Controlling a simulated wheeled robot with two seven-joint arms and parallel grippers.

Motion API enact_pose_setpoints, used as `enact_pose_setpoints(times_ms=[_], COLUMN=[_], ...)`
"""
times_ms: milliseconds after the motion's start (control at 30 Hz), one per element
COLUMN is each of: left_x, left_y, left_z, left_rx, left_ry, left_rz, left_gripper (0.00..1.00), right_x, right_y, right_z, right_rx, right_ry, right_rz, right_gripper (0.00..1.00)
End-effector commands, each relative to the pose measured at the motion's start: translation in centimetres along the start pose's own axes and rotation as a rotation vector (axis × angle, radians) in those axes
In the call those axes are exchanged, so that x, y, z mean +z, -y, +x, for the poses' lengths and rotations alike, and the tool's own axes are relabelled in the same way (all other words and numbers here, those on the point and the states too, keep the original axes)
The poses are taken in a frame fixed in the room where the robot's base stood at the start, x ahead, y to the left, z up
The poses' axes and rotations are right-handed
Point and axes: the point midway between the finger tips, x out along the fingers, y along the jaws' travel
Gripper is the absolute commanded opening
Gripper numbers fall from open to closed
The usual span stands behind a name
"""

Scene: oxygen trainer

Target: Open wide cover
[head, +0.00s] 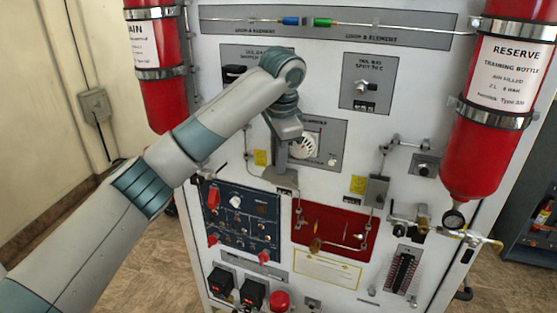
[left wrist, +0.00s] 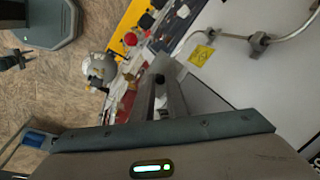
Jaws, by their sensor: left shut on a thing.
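My left gripper (head: 281,168) reaches down in front of the white panel (head: 225,130), just above the red recessed panel (head: 345,226). In the left wrist view its two fingers (left wrist: 163,82) close in on a small dark grey piece (left wrist: 165,65). The gripper is shut on this piece, though the fingers hide much of it. I cannot tell which part is the wide cover, or whether the held piece belongs to it. The red panel carries brass-coloured fittings and stands below and to the right of the fingertips. My right gripper is not in view.
A blue switch panel (head: 241,222) lies left of the red one. A bent metal rod (left wrist: 288,28) crosses the left wrist view. Red bottles flank the panel, the reserve one (head: 492,130) at right.

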Motion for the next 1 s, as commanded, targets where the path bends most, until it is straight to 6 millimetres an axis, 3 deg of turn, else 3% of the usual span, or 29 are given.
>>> enact_pose_setpoints(times_ms=[100,133,167,633,1000], left_x=[0.0,0.0,0.0,0.0,0.0], left_y=[-0.1,-0.1,-0.1,0.0,0.1], left_z=[0.2,0.2,0.2,-0.3,-4.0], left_rx=[0.002,0.002,0.002,-0.001,-0.004], left_ry=[0.002,0.002,0.002,0.000,0.000], left_rz=[0.001,0.001,0.001,0.001,0.000], left_gripper=[0.00,0.15,0.20,0.20,0.20], right_x=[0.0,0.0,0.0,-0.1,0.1], right_y=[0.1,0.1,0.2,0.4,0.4], right_z=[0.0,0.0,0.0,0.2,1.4], right_rx=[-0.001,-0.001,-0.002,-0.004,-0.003], right_ry=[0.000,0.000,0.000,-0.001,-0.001], right_rz=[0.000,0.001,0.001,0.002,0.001], right_gripper=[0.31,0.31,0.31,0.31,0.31])
